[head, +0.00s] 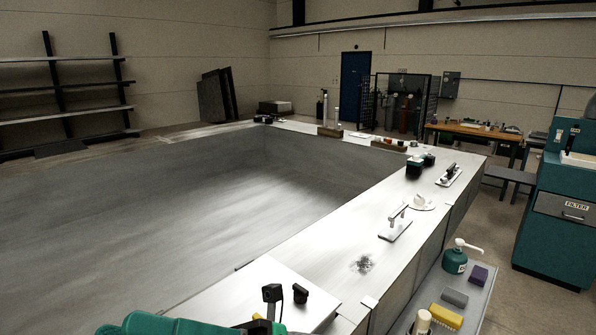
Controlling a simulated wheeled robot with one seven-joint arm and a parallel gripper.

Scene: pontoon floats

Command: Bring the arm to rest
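A broad grey surface (190,195) fills the middle left. The pale ledge (320,240) along its right carries a white-based fixture (395,228), a white piece (422,202) and dark blocks (415,167). A side shelf holds a teal pump bottle (455,260) and sponges. A teal filter cabinet (553,220) stands right.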

